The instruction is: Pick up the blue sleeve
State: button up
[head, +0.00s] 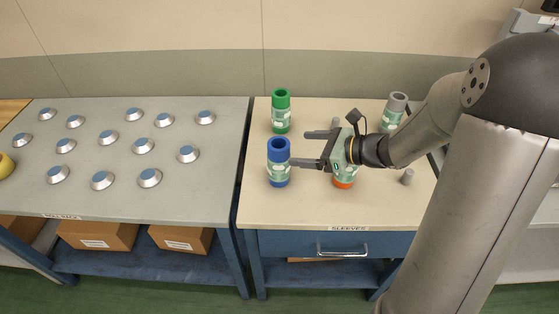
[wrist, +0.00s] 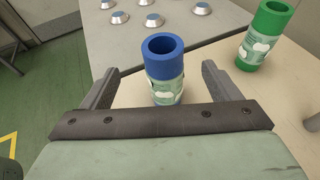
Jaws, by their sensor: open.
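The blue sleeve (head: 278,161) stands upright near the left edge of the sleeves table in the head view. It is a hollow tube with a pale green and white label. In the wrist view the blue sleeve (wrist: 163,70) stands ahead of my gripper, in line with the gap between the fingers. My gripper (head: 312,148) is level, to the right of the sleeve, with its fingers pointing left. In the wrist view my gripper (wrist: 158,85) is open and empty. One finger looks close to the sleeve in the head view; I cannot tell whether they touch.
A green sleeve (head: 281,112) stands behind the blue one. A grey sleeve (head: 396,108) stands at the back right. An orange-based sleeve (head: 343,182) is partly hidden below my gripper. A small grey peg (head: 407,177) stands at right. The left table (head: 215,190) holds several blue-topped discs.

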aim_at(272, 145)
jog(key=x, duration=0.5)
jog(key=p+x, duration=0.1)
jog(key=x, duration=0.2)
jog(key=shift+w+a+r, duration=0.15)
jog(key=shift+w+r, duration=0.05)
jog(key=shift+w, duration=0.15)
jog(key=c, duration=1.8)
